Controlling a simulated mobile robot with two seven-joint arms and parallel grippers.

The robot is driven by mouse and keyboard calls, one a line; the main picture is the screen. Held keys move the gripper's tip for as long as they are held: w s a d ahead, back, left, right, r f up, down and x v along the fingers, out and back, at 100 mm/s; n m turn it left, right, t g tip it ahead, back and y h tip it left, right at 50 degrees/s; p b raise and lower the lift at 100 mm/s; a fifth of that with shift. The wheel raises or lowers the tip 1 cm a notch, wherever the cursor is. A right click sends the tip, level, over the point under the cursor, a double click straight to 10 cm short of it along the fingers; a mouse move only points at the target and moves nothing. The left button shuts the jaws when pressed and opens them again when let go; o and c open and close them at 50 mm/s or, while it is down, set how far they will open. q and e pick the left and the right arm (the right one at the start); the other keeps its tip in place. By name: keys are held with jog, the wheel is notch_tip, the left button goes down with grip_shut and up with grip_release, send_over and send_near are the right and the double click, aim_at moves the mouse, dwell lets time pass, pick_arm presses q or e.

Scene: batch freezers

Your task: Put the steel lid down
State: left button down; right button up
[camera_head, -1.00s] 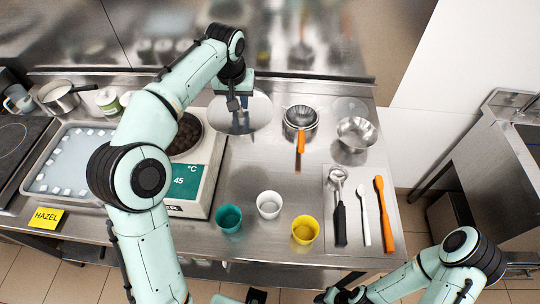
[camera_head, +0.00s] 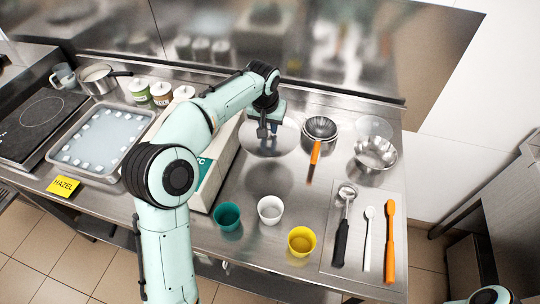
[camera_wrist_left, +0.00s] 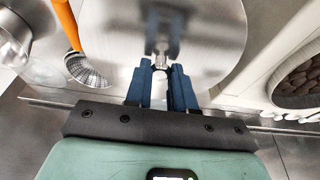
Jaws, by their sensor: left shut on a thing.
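The steel lid (camera_head: 290,138) is a round, shiny disc behind the cups, between the white batch freezer and the sieve. My left gripper (camera_head: 266,130) is over its middle, shut on its small knob. In the left wrist view, the blue fingers (camera_wrist_left: 161,78) close on the knob, and the lid (camera_wrist_left: 215,40) spreads out beyond them, mirroring the gripper. The lid looks about level. I cannot tell whether it touches the steel table (camera_head: 275,185) or hangs just above it. My right gripper is out of view.
The batch freezer (camera_head: 222,160) stands left of the lid, partly behind my left arm. Close right are a sieve with an orange handle (camera_head: 315,152) and a steel bowl (camera_head: 376,153). Teal (camera_head: 227,216), white (camera_head: 270,209) and yellow (camera_head: 302,241) cups stand in front, with bare table between.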

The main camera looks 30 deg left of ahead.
aim_at(267, 140)
pick_arm(q)
notch_tip(267, 140, down, 12)
jog(key=shift+w+f+b, duration=0.1)
jog(key=shift+b, duration=0.5)
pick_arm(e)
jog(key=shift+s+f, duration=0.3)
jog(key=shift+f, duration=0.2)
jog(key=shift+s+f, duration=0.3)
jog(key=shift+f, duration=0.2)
pick_arm(q)
jog(key=shift+f, duration=0.15)
jog(key=c, duration=1)
grip_release()
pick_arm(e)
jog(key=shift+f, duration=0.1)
pick_arm(q)
jog(key=shift+o, duration=0.2)
jog(key=shift+r, duration=0.25)
jog(key=v, duration=1.2)
jog(key=shift+d+f, duration=0.1)
jog(key=shift+d, duration=0.05)
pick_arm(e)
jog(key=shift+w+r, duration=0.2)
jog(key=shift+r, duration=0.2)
